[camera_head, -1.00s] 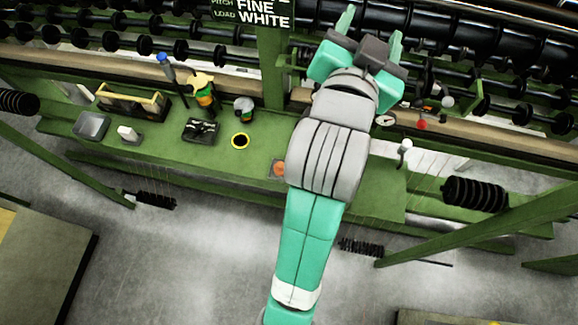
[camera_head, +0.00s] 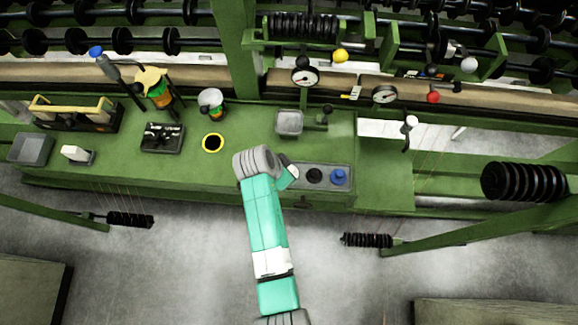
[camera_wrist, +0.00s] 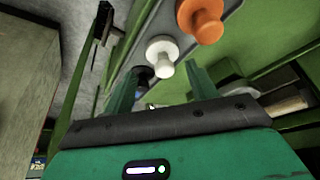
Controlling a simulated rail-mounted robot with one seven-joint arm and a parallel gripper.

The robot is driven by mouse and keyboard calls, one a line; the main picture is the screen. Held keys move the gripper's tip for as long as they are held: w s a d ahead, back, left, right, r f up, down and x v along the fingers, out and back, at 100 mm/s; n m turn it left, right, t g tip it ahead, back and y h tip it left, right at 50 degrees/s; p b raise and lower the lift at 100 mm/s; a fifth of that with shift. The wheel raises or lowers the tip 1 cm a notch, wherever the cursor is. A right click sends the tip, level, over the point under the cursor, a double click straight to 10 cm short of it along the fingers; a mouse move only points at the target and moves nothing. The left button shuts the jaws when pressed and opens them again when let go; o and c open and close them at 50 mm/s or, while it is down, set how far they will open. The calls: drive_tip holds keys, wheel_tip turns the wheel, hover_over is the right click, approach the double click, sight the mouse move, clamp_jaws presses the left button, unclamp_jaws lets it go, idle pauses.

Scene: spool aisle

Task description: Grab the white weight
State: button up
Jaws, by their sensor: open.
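The white weight (camera_wrist: 162,54) shows in the wrist view as a round, flanged knob, standing beyond my fingertips and within the gap between them in the picture. My gripper (camera_wrist: 163,70) is open, with no object seen held between its two green fingers. How far the fingertips are from the weight I cannot tell. An orange weight (camera_wrist: 203,20) stands beside it, and a dark one (camera_wrist: 145,76) is partly hidden near the left finger. In the head view my arm hides the white and orange weights. A black weight (camera_head: 314,176) and a blue weight (camera_head: 338,177) show there.
The weights' grey tray (camera_head: 326,188) lies at the front edge of the green bench (camera_head: 235,178). Gauges (camera_head: 305,77) and spool racks stand behind.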

sight(290, 169)
drive_tip(key=x, duration=0.2)
drive_tip(key=w+b+x, duration=0.1)
drive_tip(key=x, duration=0.1)
drive_tip(key=shift+d+f, duration=0.15)
drive_tip(key=shift+d, duration=0.05)
drive_tip(key=shift+d+f, duration=0.1)
drive_tip(key=shift+f, duration=0.3)
drive_tip(key=shift+w, duration=0.1)
drive_tip(key=shift+r, duration=0.1)
drive_tip(key=c, duration=1.1)
drive_tip(key=shift+c, duration=0.2)
